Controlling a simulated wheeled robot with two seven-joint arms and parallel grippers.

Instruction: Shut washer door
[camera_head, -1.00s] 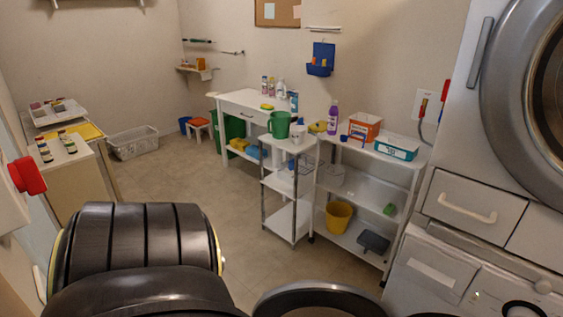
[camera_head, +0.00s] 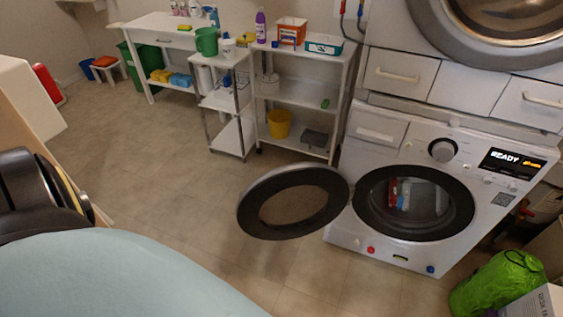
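The white washer (camera_head: 385,140) stands at the right, below a stacked machine. Its round door (camera_head: 252,212), a dark ring with a clear middle, is swung wide open to the left of the drum opening (camera_head: 413,201). Some coloured items show inside the drum. The washer's display reads READY. A black part of my arm shows at the left edge and a pale blue rounded shape fills the lower left. Neither of my grippers is in view.
White shelf carts (camera_head: 228,105) with bottles and boxes stand behind the door. A green bag (camera_head: 499,283) and a box (camera_head: 535,302) lie at the lower right. The floor (camera_head: 150,170) left of the door is clear.

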